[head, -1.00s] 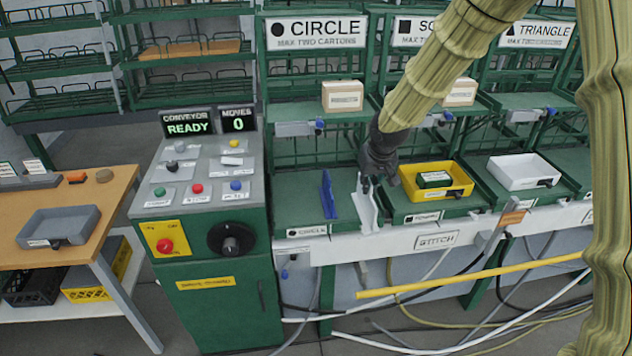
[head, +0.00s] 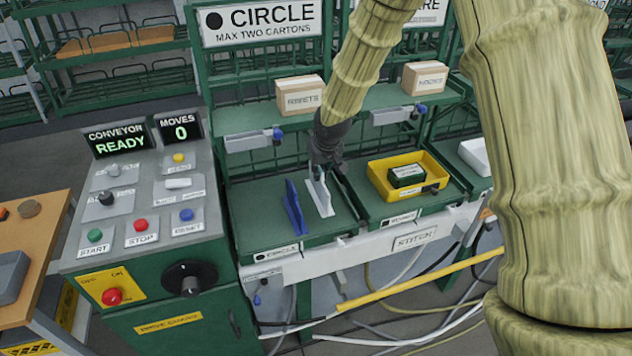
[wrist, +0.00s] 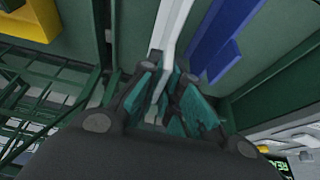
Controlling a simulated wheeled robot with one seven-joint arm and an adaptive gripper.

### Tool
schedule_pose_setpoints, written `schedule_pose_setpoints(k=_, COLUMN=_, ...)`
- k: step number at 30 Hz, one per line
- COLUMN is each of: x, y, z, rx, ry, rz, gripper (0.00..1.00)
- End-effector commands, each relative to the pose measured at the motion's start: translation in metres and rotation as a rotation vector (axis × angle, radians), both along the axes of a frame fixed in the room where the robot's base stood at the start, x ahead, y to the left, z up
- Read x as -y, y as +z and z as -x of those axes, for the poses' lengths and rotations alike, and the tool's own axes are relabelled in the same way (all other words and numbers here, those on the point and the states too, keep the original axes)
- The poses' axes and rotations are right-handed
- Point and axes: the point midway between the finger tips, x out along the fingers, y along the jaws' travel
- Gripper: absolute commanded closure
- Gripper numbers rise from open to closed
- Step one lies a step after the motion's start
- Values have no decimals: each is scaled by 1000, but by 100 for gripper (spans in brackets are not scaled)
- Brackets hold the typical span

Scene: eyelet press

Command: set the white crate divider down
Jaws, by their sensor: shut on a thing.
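The white crate divider (head: 318,193) stands upright over the green bay marked CIRCLE, at its right side. It also shows in the wrist view (wrist: 171,28), running up from between the fingers. My gripper (head: 325,165) is shut on the top of the divider; in the wrist view its teal-padded fingers (wrist: 170,92) close around it. A blue divider (head: 293,207) stands just left of the white one, apart from it, and shows in the wrist view (wrist: 222,38). I cannot tell whether the white divider's foot touches the bay floor (head: 262,222).
A yellow tray (head: 437,171) with a green carton (head: 407,176) sits in the bay to the right. Cartons (head: 300,95) stand on the shelf above. The control console (head: 150,210) stands at the left. Bare floor shows left of the blue divider.

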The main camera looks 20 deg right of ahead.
Motion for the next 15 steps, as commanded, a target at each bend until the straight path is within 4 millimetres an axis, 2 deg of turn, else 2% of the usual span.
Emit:
schedule_pose_setpoints(k=8, x=3, y=-13, z=1, rx=0, ry=-4, rz=2, gripper=100)
schedule_pose_setpoints(k=15, x=3, y=-39, z=1, rx=-2, ry=-2, rz=3, gripper=100)
